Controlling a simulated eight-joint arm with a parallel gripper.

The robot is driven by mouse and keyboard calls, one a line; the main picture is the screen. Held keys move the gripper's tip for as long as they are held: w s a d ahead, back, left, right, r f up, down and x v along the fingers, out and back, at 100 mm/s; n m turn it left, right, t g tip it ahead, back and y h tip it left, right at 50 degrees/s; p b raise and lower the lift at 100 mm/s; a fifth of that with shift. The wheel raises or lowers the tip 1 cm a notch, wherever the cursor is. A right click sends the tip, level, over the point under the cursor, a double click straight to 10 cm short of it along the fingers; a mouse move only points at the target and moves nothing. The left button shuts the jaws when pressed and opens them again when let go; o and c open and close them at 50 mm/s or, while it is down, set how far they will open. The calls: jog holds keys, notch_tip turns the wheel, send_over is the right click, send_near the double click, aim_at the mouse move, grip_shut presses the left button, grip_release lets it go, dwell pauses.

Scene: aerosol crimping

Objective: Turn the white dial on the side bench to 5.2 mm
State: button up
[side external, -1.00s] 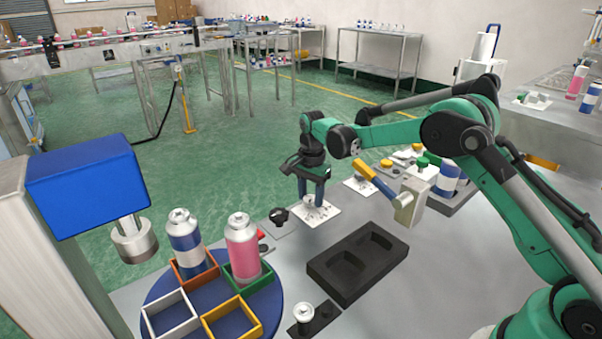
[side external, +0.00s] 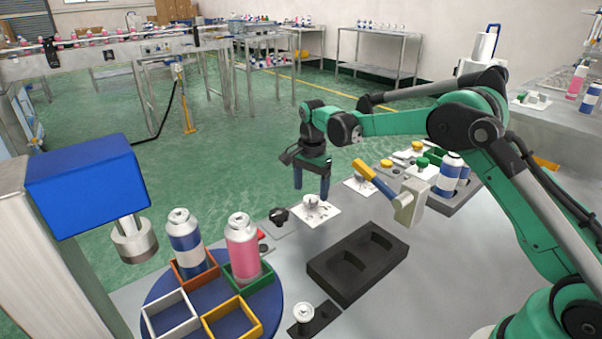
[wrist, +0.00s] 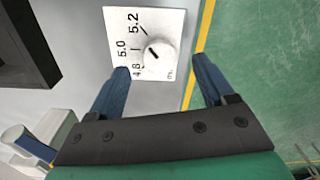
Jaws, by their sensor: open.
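The white dial (side external: 311,202) sits on a white plate on the side bench. In the wrist view the dial (wrist: 160,57) is a round white knob with a short black mark on its top, beside a printed scale (wrist: 128,42) reading 4.8, 5.0 and 5.2. The black mark is slanted; I cannot tell exactly which value it indicates. My gripper (side external: 311,194) is above the dial, pointing down. In the wrist view my gripper (wrist: 161,65) is open and empty, its blue fingers apart, one toward each side of the dial, with visible gaps.
A black knob (side external: 279,215) stands left of the dial plate, and a yellow-handled lever (side external: 375,178) rises to its right. A black two-pocket tray (side external: 320,268) lies in front. A blue turntable (side external: 275,300) holds two cans at the left.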

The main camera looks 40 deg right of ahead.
aim_at(311, 198)
jog(key=shift+r, duration=1.75)
jog(key=shift+s+r, duration=0.1)
jog(key=shift+r, duration=0.2)
jog(key=s+a+r+n+t, duration=0.4)
jog(key=s+r+n, duration=0.4)
jog(key=s+r, duration=0.1)
jog(key=s+a+f+n+t, duration=0.1)
jog(key=s+f+n+t, duration=0.2)
jog(key=s+n, duration=0.4)
jog(key=s, duration=0.3)
jog(key=shift+a, duration=0.25)
